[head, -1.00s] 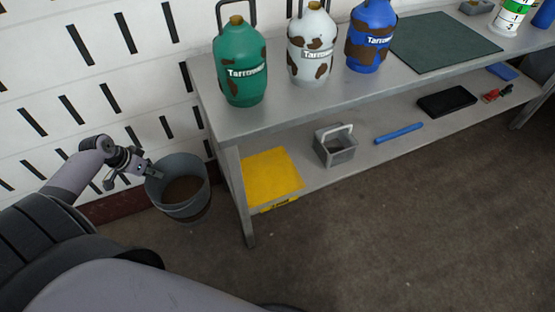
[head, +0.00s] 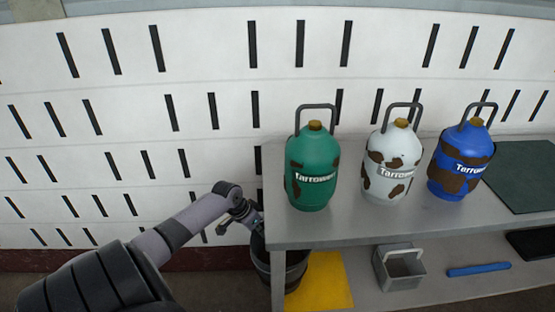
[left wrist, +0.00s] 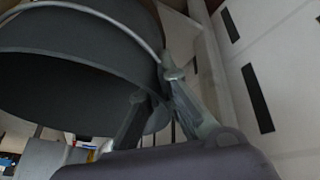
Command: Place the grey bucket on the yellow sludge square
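The round grey bucket (head: 296,258) is at the left end of the bench in the head view, partly hidden behind the bench leg and tabletop. It fills much of the left wrist view as a dark, tilted shape (left wrist: 75,75). My left gripper (head: 255,220) is at the bucket's rim; its fingers (left wrist: 158,92) appear closed on the rim in the left wrist view. The contact is partly hidden. The yellow sludge square (head: 325,284) lies on the lower shelf, just right of the bucket in the picture. My right gripper is not in view.
Green (head: 313,172), white (head: 391,165) and blue (head: 461,165) bottles stand on the bench top (head: 345,229) above. A square grey caddy (head: 400,268) and blue bar (head: 479,269) lie right of the square. The bench leg (head: 278,282) and slotted wall (head: 220,80) are close to the bucket.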

